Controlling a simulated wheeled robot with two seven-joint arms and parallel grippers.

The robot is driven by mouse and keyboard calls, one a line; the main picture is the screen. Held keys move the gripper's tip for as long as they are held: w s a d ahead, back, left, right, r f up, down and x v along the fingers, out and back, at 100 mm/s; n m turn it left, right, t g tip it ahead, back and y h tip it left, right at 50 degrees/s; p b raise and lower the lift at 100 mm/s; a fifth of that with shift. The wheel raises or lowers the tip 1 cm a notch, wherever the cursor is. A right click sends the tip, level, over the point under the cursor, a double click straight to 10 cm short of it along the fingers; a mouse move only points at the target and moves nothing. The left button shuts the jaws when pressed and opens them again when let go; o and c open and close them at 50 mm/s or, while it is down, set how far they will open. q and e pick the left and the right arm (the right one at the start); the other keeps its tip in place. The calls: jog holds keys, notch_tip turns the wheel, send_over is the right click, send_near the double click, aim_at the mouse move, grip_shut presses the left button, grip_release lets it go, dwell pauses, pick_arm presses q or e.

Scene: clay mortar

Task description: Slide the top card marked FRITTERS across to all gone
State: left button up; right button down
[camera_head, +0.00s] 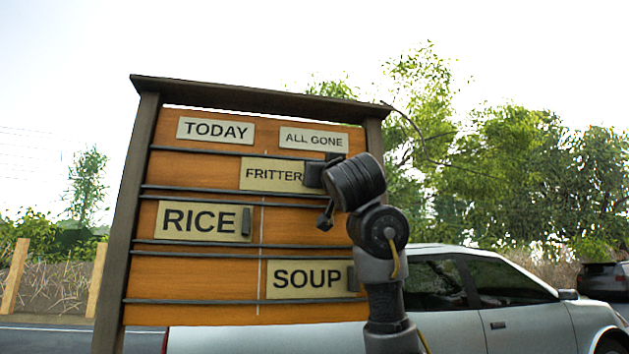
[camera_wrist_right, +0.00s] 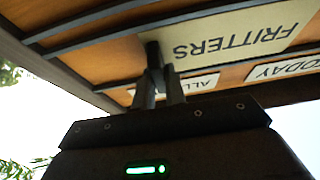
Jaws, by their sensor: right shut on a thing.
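The FRITTERS card (camera_head: 268,174) sits in the top rail of the orange menu board (camera_head: 205,275). Most of it lies right of the white centre line, under the ALL GONE label (camera_head: 313,139); its left end is near that line. My right gripper (camera_head: 318,180) covers its right end and is shut on the card's dark handle (camera_wrist_right: 153,54). The card also shows upside down in the right wrist view (camera_wrist_right: 235,40). The TODAY label (camera_head: 215,130) is at the upper left. My left gripper is not in view.
The RICE card (camera_head: 200,220) sits in the middle rail on the left. The SOUP card (camera_head: 308,279) is in the bottom rail on the right. Dark posts (camera_head: 128,220) and a top beam frame the board. A white car (camera_head: 510,300) is behind it.

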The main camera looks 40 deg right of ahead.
jog(key=s+d+b, duration=0.1)
jog(key=s+d, duration=0.2)
jog(key=d, duration=0.3)
jog(key=shift+s+b, duration=0.15)
jog(key=shift+b, duration=0.15)
jog(key=c, duration=1.8)
grip_release()
jog(key=shift+d, duration=0.1)
jog(key=o, duration=0.4)
jog(key=shift+s+d, duration=0.1)
jog(key=shift+d, duration=0.1)
jog(key=shift+c, duration=0.2)
jog(key=shift+a, duration=0.1)
